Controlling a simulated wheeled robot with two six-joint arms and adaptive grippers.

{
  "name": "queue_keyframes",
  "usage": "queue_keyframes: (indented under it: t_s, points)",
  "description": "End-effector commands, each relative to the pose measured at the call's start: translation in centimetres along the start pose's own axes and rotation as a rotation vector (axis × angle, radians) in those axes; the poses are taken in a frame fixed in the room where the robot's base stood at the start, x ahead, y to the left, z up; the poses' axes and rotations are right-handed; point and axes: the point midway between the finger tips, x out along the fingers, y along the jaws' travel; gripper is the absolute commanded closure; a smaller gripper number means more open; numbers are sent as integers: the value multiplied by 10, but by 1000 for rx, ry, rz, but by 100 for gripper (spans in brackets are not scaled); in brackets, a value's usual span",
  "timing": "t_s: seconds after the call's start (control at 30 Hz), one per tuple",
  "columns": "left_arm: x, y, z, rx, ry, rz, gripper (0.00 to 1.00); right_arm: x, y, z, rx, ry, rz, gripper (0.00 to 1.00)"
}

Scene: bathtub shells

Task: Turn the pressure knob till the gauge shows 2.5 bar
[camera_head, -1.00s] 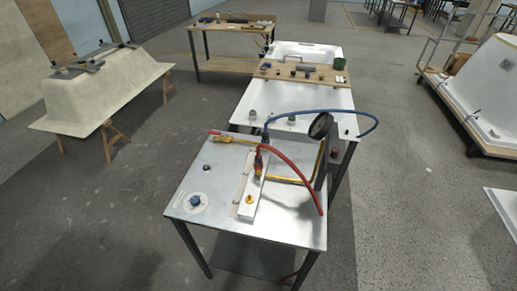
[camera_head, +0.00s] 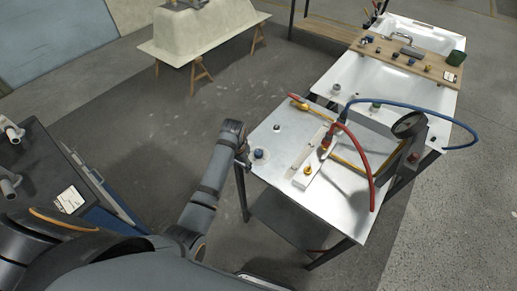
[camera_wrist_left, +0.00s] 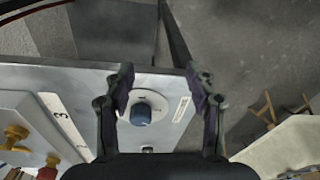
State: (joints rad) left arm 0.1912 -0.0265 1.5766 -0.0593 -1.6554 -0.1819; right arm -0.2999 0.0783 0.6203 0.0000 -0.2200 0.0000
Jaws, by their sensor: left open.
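The blue pressure knob (camera_head: 258,154) sits on a round pale dial plate at the near left corner of the metal table (camera_head: 285,120). It also shows in the left wrist view (camera_wrist_left: 141,114), with its marked plate around it. My left gripper (camera_wrist_left: 160,84) is open and empty, its fingers on either side of the knob in that picture; I cannot tell how far above it they are. In the head view the left gripper (camera_head: 243,163) is at the table's left edge, beside the knob. The round black gauge (camera_head: 408,124) stands at the table's right side; its reading is too small to tell.
A white block (camera_head: 310,163) with brass fittings, a red hose (camera_head: 368,160) and a blue hose (camera_head: 400,104) occupy the table's middle and right. A dark cabinet (camera_head: 50,160) stands at the left. Open floor lies left of the table.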

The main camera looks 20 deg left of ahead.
Motion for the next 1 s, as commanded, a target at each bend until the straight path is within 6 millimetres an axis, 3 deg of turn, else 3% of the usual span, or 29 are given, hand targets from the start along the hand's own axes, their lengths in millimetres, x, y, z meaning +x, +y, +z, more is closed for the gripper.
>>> queue_keyframes:
  t_s: [0.3,0.4,0.53,0.77,1.0]
  points:
    - [-60,18,-76,104,-66,46,44,-2,1,0,0,-1,1,2]
    - [-80,23,-93,136,-84,54,44,-2,1,0,-1,-1,1,2]
    - [-93,27,-102,159,-100,60,44,-2,1,0,-1,-1,1,2]
    - [-82,28,-100,160,-105,61,44,-6,3,0,-1,-1,3,2]
    - [-32,30,-94,160,-105,61,44,-15,3,-1,-1,-1,2,2]
